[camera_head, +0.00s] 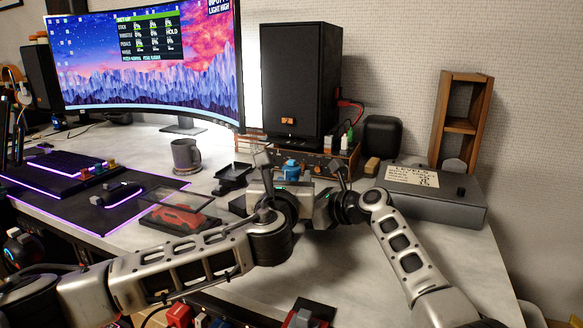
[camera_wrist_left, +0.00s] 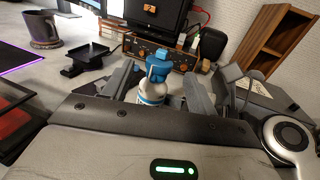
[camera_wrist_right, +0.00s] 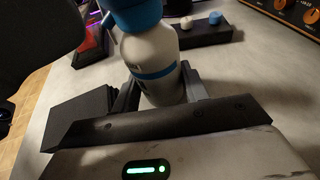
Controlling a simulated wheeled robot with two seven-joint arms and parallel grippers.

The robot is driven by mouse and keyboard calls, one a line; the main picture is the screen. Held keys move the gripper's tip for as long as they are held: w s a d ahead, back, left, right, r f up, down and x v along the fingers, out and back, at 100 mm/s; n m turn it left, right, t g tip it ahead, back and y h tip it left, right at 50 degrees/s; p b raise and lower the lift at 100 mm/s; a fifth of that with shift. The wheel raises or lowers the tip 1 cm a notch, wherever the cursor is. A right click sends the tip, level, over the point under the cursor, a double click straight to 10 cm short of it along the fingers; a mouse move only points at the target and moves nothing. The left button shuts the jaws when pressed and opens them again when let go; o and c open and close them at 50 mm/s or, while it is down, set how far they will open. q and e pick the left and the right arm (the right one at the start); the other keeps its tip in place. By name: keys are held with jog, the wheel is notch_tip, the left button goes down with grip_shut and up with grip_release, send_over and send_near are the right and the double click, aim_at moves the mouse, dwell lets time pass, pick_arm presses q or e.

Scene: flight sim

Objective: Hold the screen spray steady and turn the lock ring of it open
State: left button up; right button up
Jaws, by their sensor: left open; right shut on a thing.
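The screen spray is a white bottle with a blue band and a blue top; its body shows in the left wrist view (camera_wrist_left: 152,92) and the right wrist view (camera_wrist_right: 152,58). In the head view only the blue top of the screen spray (camera_head: 291,168) shows between my grippers. My right gripper (camera_wrist_right: 160,92) is shut on the bottle's lower body, which looks upright. My left gripper (camera_wrist_left: 160,88) is open, with a finger on each side of the spray in its view; I cannot tell whether they touch it. I cannot make out the lock ring separately from the blue top.
A black speaker (camera_head: 300,80) and an orange-fronted unit (camera_head: 318,160) stand behind. A grey mug (camera_head: 186,155) and black stand (camera_head: 233,177) are to the left, near a red model car in a case (camera_head: 178,216). A grey box (camera_head: 430,195) is at right.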

aim_at(290, 171)
pick_arm(q)
jog(key=shift+w+d, duration=0.2)
jog(key=shift+w, duration=1.3)
jog(key=shift+w+d, duration=0.2)
jog(key=shift+w, duration=1.3)
jog(key=c, duration=1)
